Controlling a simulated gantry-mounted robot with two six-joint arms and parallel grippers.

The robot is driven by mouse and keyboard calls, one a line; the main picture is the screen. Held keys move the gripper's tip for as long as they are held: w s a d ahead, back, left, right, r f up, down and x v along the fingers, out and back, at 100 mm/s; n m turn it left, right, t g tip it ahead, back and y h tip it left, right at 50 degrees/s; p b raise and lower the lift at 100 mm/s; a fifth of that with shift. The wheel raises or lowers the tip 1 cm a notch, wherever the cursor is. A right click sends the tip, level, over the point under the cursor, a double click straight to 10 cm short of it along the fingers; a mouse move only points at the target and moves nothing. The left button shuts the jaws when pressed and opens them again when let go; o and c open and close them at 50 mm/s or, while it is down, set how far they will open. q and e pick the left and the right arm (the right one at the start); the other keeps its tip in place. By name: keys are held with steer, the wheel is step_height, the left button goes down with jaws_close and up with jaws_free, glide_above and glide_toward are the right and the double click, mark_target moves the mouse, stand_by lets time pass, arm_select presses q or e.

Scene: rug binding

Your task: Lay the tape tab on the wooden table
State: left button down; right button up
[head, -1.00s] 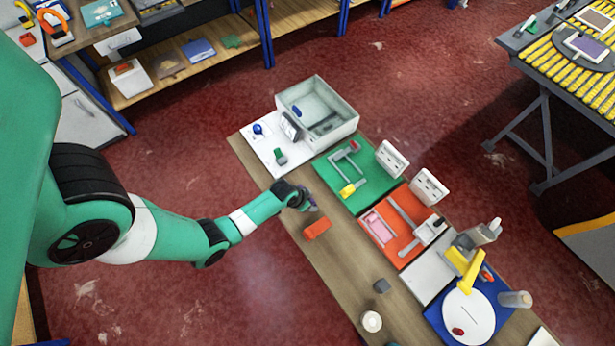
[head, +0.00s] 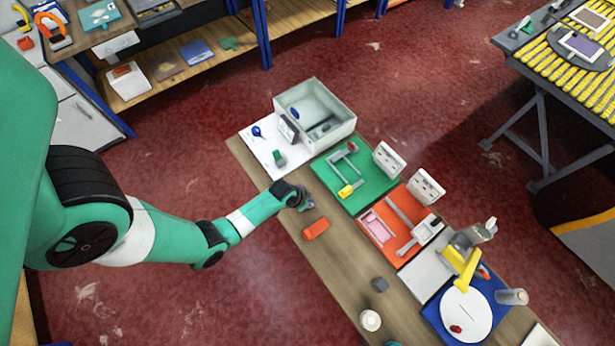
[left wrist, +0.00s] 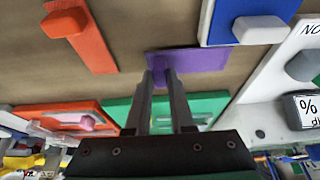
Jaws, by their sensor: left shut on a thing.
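My left gripper (head: 305,203) is over the wooden table (head: 335,270), beside the green mat. In the left wrist view, its fingertips (left wrist: 162,80) are shut on a flat purple tab (left wrist: 200,60), which I take to be the tape tab. The tab is close to the bare wood of the table (left wrist: 130,75); I cannot tell whether it touches. In the head view only a small bit of purple (head: 312,203) shows at the fingertips. My right gripper is not in view.
An orange piece (head: 316,228) lies on the table near the gripper; the left wrist view also shows a blue piece with a white block (left wrist: 258,28). The green mat (head: 372,188), orange mat (head: 385,240) and white mat (head: 268,155) line the far side. Bare wood lies toward the front.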

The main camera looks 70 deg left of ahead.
arm_select(q)
steer(key=s+d+r+p, duration=0.9)
steer(key=d+r, duration=0.1)
steer(key=r, duration=0.1)
steer(key=shift+s+r, duration=0.3)
steer(key=shift+s, duration=0.05)
